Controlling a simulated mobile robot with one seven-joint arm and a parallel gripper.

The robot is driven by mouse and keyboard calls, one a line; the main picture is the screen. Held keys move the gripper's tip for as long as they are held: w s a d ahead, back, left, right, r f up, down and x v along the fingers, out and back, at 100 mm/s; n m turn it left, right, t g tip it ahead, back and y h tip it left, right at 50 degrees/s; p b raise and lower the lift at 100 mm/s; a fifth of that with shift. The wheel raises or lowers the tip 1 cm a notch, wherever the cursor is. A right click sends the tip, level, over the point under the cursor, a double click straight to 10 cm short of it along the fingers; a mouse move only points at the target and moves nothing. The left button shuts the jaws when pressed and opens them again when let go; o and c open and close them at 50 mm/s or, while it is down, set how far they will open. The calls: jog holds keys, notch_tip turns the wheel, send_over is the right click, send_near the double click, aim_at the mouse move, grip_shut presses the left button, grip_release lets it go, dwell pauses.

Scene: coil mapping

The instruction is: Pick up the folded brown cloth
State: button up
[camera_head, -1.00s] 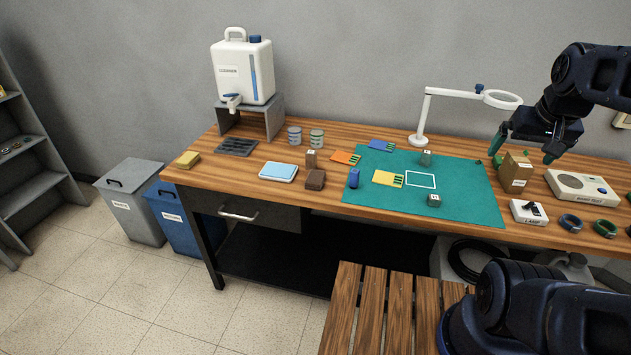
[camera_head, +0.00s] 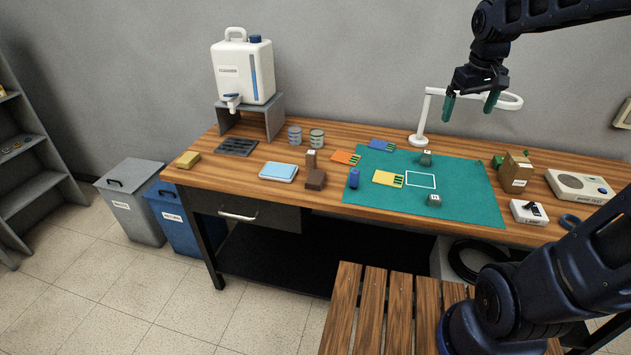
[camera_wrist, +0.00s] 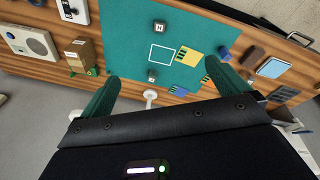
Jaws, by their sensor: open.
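The folded brown cloth (camera_head: 316,179) is a small dark brown block on the wooden bench, left of the green mat. It lies just right of a light-blue pad and in front of a small labelled tan block. In the wrist view the cloth (camera_wrist: 253,54) shows at upper right, beyond the right finger. My gripper (camera_head: 469,105) is open and empty, with green fingers pointing down. It is raised well above the bench, in front of the lamp's arm in the picture, up and to the right of the cloth. In the wrist view my gripper (camera_wrist: 162,71) frames the mat.
The light-blue pad (camera_head: 279,171), tan block (camera_head: 311,159) and blue cylinder (camera_head: 354,178) stand close around the cloth. Two tins (camera_head: 305,138) are behind. The white lamp (camera_head: 421,125) stands at the mat's back edge. A cardboard box (camera_head: 515,172) is at right. Bare wood lies in front of the cloth.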

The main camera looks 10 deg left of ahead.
jog(key=w+a+f+n+g, duration=0.1)
jog(key=w+a+f+n, duration=0.25)
jog(key=w+a, duration=0.6)
jog(key=n+g+h, duration=0.1)
jog(key=n+h, duration=0.3)
jog(key=n, duration=0.5)
send_over(315, 177)
jog(key=a, duration=0.5)
notch_tip(315, 177, down, 22)
jog(key=shift+d+x, duration=0.15)
jog(key=shift+x, duration=2.5)
jog(key=shift+d+x, duration=0.2)
jog(key=shift+x, duration=2.5)
jog(key=shift+r, duration=0.15)
jog(key=c, duration=0.9)
